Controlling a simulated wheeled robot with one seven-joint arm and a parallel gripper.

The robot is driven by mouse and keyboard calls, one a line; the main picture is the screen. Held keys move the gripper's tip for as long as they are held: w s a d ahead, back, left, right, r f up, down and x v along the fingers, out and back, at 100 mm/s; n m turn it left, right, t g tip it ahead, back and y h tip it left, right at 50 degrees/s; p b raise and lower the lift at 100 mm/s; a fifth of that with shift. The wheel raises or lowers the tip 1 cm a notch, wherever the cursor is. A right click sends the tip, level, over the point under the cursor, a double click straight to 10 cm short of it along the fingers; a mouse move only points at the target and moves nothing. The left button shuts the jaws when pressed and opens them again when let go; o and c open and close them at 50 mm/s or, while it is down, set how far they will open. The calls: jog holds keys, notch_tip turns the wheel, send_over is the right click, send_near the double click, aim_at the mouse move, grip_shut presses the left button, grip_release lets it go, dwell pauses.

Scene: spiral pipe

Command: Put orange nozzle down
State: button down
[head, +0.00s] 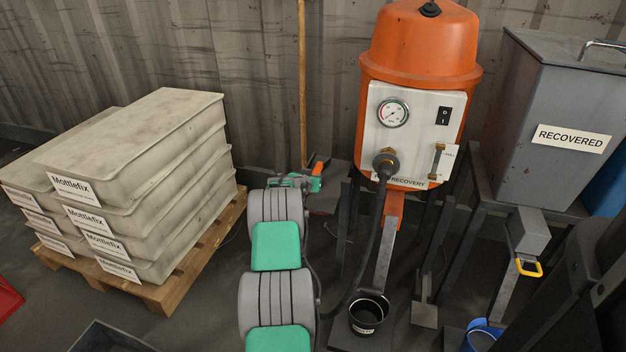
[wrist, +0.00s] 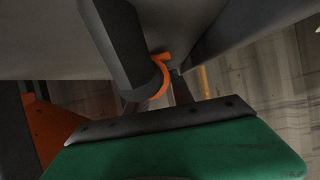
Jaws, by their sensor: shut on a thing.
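The orange nozzle (head: 317,169) shows as a small orange piece at the end of my arm, above a dark stand left of the orange machine. My gripper (head: 306,181) is shut on the nozzle; my own arm partly covers the jaws in the head view. In the wrist view, a curved orange part of the nozzle (wrist: 163,76) shows beside the end of a dark cylindrical part. Most of the nozzle is hidden there. I cannot tell whether it touches the stand.
A dark stand (head: 334,197) lies just beyond and right of my gripper. The orange recovery machine (head: 418,45) stands to the right, with a black bucket (head: 369,314) below. Stacked grey Mottlefix sacks (head: 150,130) stand on a pallet at left. A corrugated wall closes the back.

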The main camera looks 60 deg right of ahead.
jog(key=shift+f+b, duration=0.2)
jog(key=shift+b, duration=0.1)
jog(key=c, duration=1.1)
grip_release()
